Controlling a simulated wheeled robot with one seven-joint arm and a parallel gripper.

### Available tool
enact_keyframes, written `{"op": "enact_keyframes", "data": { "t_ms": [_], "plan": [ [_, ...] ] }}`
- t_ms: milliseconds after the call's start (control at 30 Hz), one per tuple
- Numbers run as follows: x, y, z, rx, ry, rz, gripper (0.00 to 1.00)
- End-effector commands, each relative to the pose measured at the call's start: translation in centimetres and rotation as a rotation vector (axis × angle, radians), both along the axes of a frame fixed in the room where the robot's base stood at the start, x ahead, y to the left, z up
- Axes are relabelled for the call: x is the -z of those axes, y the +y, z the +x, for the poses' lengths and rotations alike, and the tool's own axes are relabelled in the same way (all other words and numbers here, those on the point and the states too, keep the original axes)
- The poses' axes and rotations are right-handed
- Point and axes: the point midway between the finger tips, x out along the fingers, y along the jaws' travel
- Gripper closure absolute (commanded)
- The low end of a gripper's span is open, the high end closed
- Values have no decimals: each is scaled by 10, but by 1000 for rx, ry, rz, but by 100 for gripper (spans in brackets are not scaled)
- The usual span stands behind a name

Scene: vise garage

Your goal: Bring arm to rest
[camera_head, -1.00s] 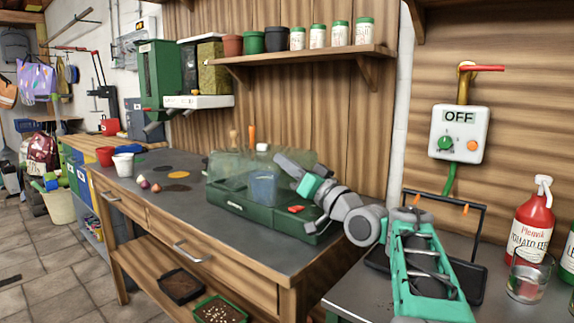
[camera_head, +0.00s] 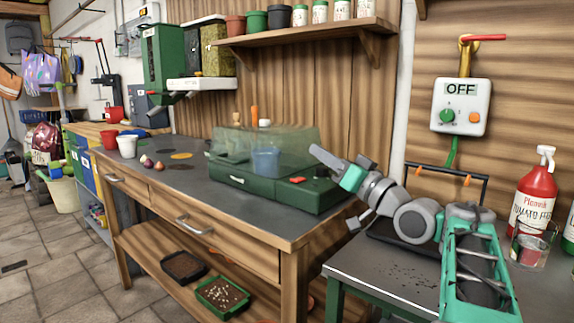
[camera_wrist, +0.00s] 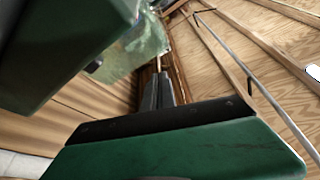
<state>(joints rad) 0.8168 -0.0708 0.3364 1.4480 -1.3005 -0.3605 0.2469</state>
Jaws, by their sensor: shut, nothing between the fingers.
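My gripper (camera_head: 315,151) is at the end of my folded grey and green arm (camera_head: 380,192), at the right of the head view. It is shut and empty. It points up and left, in front of the right end of a green box with a clear lid (camera_head: 240,182). I cannot tell the exact gap between them. In the wrist view, the narrow grey fingers (camera_wrist: 158,92) are together, above a dark green part with a black edge. A large dark green shape fills the upper left there, and pale green see-through material shows beyond.
The workbench (camera_head: 228,215) carries red and white cups (camera_head: 127,146) and small bulbs. At right, a second table (camera_head: 380,280) holds a black tray and a red spray bottle (camera_head: 535,200). A shelf with pots (camera_head: 300,38) hangs above. A switch box (camera_head: 461,107) reads OFF.

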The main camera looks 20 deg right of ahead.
Motion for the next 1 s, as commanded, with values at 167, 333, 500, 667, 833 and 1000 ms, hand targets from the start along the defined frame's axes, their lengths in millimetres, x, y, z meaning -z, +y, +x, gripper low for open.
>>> {"op": "enact_keyframes", "data": {
  "t_ms": [167,333,500,667,833,1000],
  "plan": [
    [-19,25,12,9,76,-46,100],
    [-28,77,25,55,335,-189,100],
    [-11,117,-3,93,641,-351,100],
    [1,138,-67,108,934,-502,100],
    [5,142,-162,113,1237,-643,100],
    [12,135,-228,118,1425,-718,100]
  ]
}}
